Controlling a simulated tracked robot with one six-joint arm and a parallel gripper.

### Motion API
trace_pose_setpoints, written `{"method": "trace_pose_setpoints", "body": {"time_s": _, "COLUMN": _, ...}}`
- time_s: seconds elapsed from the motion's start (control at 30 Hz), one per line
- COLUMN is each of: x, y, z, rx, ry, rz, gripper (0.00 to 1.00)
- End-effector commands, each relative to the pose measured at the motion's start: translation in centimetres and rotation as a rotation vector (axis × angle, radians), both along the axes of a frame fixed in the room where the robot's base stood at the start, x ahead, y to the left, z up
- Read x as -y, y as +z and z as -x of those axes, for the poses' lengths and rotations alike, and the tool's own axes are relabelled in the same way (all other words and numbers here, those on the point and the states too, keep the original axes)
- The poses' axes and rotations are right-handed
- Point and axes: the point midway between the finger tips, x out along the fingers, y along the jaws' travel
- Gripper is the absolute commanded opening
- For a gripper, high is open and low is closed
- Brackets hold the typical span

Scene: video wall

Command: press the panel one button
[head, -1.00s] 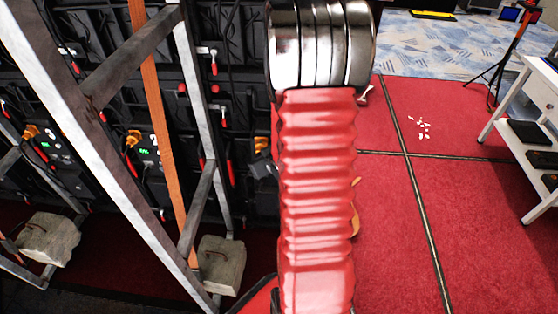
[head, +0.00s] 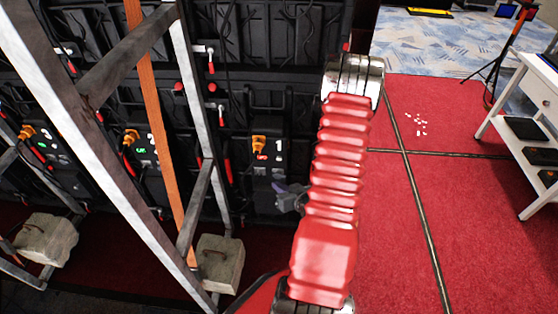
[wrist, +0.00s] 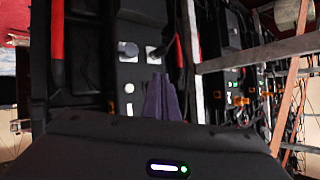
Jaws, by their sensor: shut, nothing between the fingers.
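Panel one (head: 270,160) is a black box low on the back of the video wall, marked with a white "1". It has an orange plug (head: 259,144), a small red-lit display (head: 262,157) and small pale buttons below it. My gripper (head: 283,188) is just below and right of these buttons in the head view, partly hidden by my red arm. I cannot tell whether the fingertips touch anything.
A metal frame (head: 100,150) with an orange strap (head: 155,120) stands left of panel one. A neighbouring panel (head: 143,148) shows a green display. Stone-like weights (head: 220,262) rest at the frame's foot. Red carpet (head: 450,220) lies open to the right, beside a white table (head: 528,120).

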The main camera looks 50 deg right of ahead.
Motion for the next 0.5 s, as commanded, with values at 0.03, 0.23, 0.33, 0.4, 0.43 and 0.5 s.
{"method": "trace_pose_setpoints", "body": {"time_s": 0.03, "x": 0.0, "y": 0.0, "z": 0.0, "rx": 0.0, "ry": 0.0, "rz": 0.0, "gripper": 0.0}}
{"method": "trace_pose_setpoints", "body": {"time_s": 0.23, "x": 0.1, "y": 0.0, "z": -0.1, "rx": 0.0, "ry": 0.0, "rz": 0.001, "gripper": 0.0}}
{"method": "trace_pose_setpoints", "body": {"time_s": 0.33, "x": 0.4, "y": 0.0, "z": -0.3, "rx": 0.0, "ry": 0.001, "rz": 0.002, "gripper": 0.0}}
{"method": "trace_pose_setpoints", "body": {"time_s": 0.4, "x": 0.7, "y": 0.0, "z": -0.6, "rx": 0.0, "ry": 0.001, "rz": 0.002, "gripper": 0.0}}
{"method": "trace_pose_setpoints", "body": {"time_s": 0.43, "x": 0.9, "y": 0.0, "z": -0.7, "rx": 0.0, "ry": 0.001, "rz": 0.002, "gripper": 0.0}}
{"method": "trace_pose_setpoints", "body": {"time_s": 0.5, "x": 1.3, "y": 0.0, "z": -1.1, "rx": -0.001, "ry": 0.001, "rz": 0.003, "gripper": 0.0}}
